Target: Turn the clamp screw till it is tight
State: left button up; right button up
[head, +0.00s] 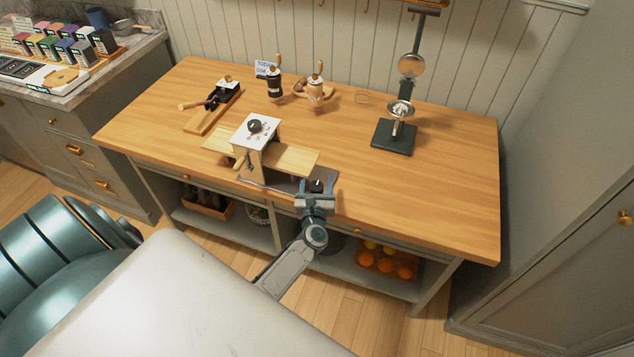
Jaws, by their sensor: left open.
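A wooden device with a white top (257,131) and a black knob stands near the front edge of the wooden worktable (440,195), with a small wooden handle on its front. A wooden board (292,157) sticks out beside it. A thin metal rod (270,187) runs along the table's front edge below it. A small dark knob (316,186), possibly the clamp screw, shows at the rod's right end. My left gripper (317,187) is open at the front edge, its fingers on either side of this dark knob. Contact cannot be told. My right gripper is not in view.
Two mills (274,82) (316,83) and a slicer on a board (212,108) stand farther back. A tall press with a dark base (394,137) stands at the back right. The table's right part is clear. Oranges (404,271) lie on the shelf below.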

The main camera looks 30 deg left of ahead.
pick_arm(q)
jog(key=c, duration=0.9)
jog(key=shift+c, duration=0.4)
jog(key=shift+f+m+t+h+b, duration=0.1)
jog(key=shift+m+t+h+b, duration=0.25)
jog(key=shift+h+b, duration=0.3)
jog(key=m+h+b, duration=0.2)
jog(key=h+b, duration=0.2)
jog(key=m+t+h+b, duration=0.1)
jog(key=m+h+b, duration=0.2)
jog(key=b, duration=0.2)
jog(key=d+m+h+b, duration=0.1)
jog(key=m+h+b, duration=0.2)
jog(key=h+b, duration=0.1)
jog(key=shift+w+f+h+b, duration=0.1)
jog(key=shift+h+b, duration=0.25)
jog(key=shift+b, duration=0.2)
jog(key=shift+d+r+m+h+b, duration=0.2)
jog(key=shift+m+h+b, duration=0.25)
jog(key=shift+h+b, duration=0.45)
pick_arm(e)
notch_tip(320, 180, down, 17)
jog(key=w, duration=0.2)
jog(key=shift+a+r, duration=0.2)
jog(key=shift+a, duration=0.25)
pick_arm(q)
jog(key=shift+r, duration=0.1)
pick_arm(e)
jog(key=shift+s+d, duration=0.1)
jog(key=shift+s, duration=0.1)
